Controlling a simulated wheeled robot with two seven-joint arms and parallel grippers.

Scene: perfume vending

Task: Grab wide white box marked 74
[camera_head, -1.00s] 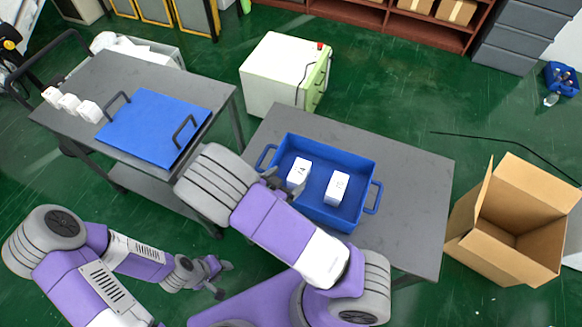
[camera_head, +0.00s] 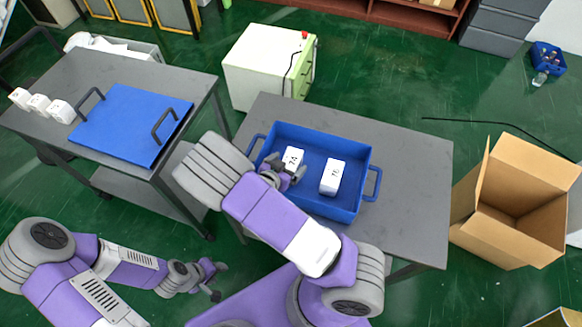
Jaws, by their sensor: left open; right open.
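A white box (camera_head: 292,155) with a mark that reads like 74 stands in the left part of the blue tray (camera_head: 362,160) on the right-hand grey table. A second white box (camera_head: 333,176), with a mark that looks like 76, stands to its right in the same tray. My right gripper (camera_head: 291,172) is open at the near side of the left box and partly covers its lower end. I cannot tell whether it touches the box. My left gripper (camera_head: 215,281) is open and empty, low in front of the tables, away from the boxes.
The left grey table (camera_head: 150,75) holds a flat blue tray (camera_head: 130,122) with dark handles and several small white boxes (camera_head: 38,104). An open cardboard box (camera_head: 510,205) stands on the floor at the right. A white cabinet (camera_head: 262,65) stands behind. The right-hand table's right part is clear.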

